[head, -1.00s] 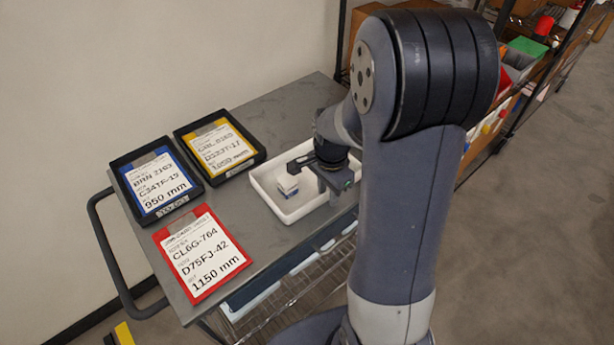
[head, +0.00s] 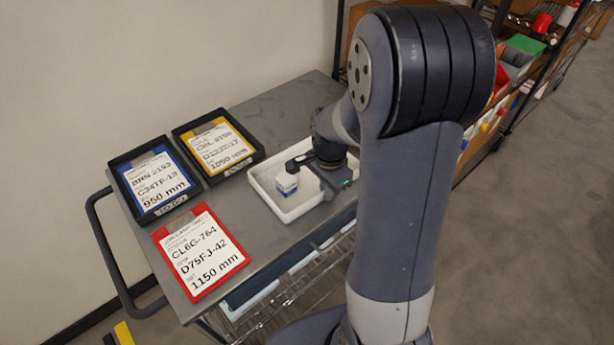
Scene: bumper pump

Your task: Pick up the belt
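No bare belt can be made out. A small white and blue item (head: 287,183), perhaps a belt in a sleeve or a small box, is in the white tray (head: 257,191) on the grey cart. My gripper (head: 313,181) is over the tray, with one dark finger end just above the item and the other part to its right. At this size I cannot tell whether the fingers touch the item or how far apart they are. My arm hides the area to the right of the tray.
A blue-bordered card (head: 157,184) and a yellow-bordered card (head: 219,146) lie in black trays left of the white tray. A red-bordered card (head: 201,252) lies near the cart's front edge. Stocked shelves (head: 520,60) stand at the right.

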